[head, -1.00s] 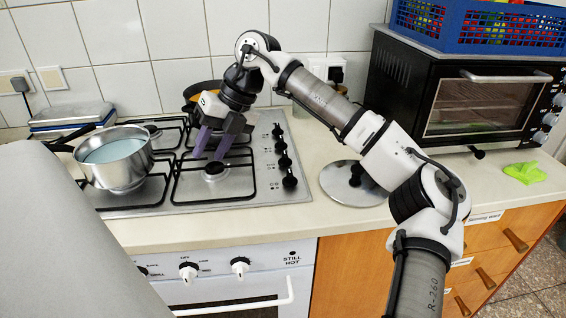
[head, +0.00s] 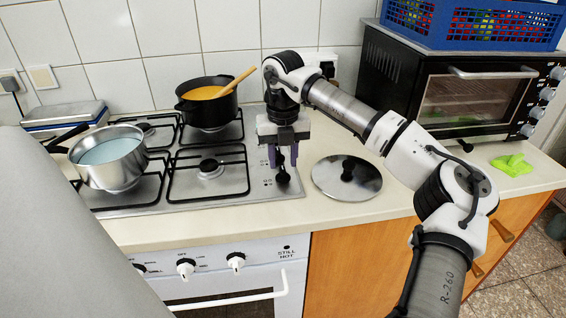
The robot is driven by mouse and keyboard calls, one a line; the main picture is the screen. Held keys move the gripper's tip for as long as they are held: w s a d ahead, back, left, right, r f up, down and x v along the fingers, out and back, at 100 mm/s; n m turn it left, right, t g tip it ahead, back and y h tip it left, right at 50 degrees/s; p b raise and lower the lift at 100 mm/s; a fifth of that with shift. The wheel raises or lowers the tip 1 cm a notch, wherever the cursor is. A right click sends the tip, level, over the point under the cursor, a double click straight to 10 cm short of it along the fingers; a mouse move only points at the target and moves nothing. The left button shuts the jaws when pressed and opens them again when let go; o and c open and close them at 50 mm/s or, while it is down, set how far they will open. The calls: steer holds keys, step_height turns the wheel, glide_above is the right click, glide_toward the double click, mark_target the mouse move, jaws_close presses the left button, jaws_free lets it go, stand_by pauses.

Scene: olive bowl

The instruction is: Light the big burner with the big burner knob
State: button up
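The gas hob (head: 150,198) has a column of black knobs along its right side. The front knob (head: 283,177) shows just below my gripper (head: 283,158); my gripper hides most of the others. My gripper points down with its two purple fingers apart, so it is open. Dark knob shapes show between and below the fingers; whether they touch is unclear. The front right burner (head: 209,167) is bare and shows no flame. I cannot tell which burner or knob is the big one.
A black pot (head: 207,108) with orange soup and a wooden spoon stands at the back right of the hob. A steel pan (head: 112,160) sits front left. A round lid (head: 346,179) lies right of the hob, before the oven (head: 455,95).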

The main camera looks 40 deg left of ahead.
mark_target(283, 174)
steer(key=shift+f, duration=1.35)
steer(key=shift+c, duration=0.4)
jaws_close()
